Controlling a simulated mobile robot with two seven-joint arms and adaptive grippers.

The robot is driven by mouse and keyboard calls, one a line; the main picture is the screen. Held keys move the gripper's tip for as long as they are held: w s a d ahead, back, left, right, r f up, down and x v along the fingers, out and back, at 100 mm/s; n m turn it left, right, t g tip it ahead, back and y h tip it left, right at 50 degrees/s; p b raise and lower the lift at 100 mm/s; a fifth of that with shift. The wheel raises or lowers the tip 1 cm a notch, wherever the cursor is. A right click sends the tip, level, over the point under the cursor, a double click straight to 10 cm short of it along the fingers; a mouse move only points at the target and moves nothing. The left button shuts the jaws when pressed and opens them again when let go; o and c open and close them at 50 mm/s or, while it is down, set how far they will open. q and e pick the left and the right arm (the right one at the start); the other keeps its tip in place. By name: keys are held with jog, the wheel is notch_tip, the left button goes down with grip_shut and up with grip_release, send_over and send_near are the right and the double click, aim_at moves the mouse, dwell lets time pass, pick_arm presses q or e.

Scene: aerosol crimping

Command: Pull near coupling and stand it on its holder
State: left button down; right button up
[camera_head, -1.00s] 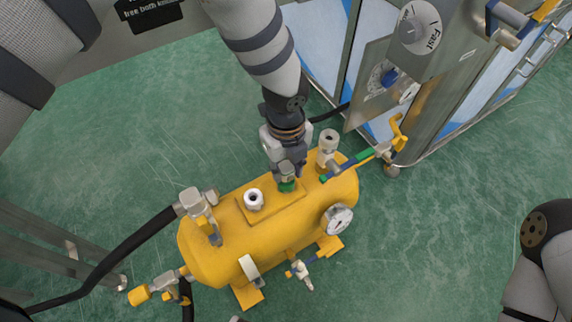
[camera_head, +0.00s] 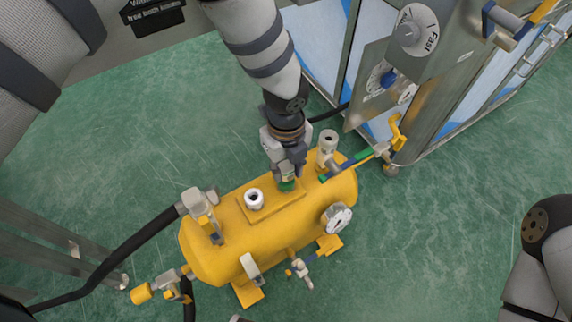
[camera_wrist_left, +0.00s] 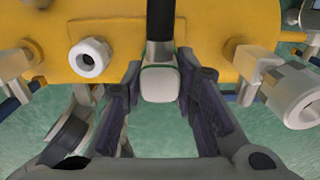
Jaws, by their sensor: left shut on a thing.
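My left gripper (camera_head: 288,178) points down at the top of the yellow tank (camera_head: 225,248) and is shut on a coupling with a green band (camera_head: 287,185). In the left wrist view the pale, green-edged coupling (camera_wrist_left: 159,83) lies between the two dark fingers, with a black hose or rod running from it. The coupling is still at the tank top; whether it is seated or free is hidden. I cannot tell which part is its holder. My right gripper is out of view.
On the tank, a white threaded fitting (camera_head: 254,199) stands left of the gripper and a metal fitting (camera_head: 327,145) close on the right. A pressure gauge (camera_head: 337,218) is at the tank's right end. A metal cabinet (camera_head: 435,90) stands behind right.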

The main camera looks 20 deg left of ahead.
pick_arm(q)
jog(key=shift+f, duration=0.55)
dwell(1.5)
jog(key=c, duration=1.2)
grip_release()
notch_tip(320, 180, up, 12)
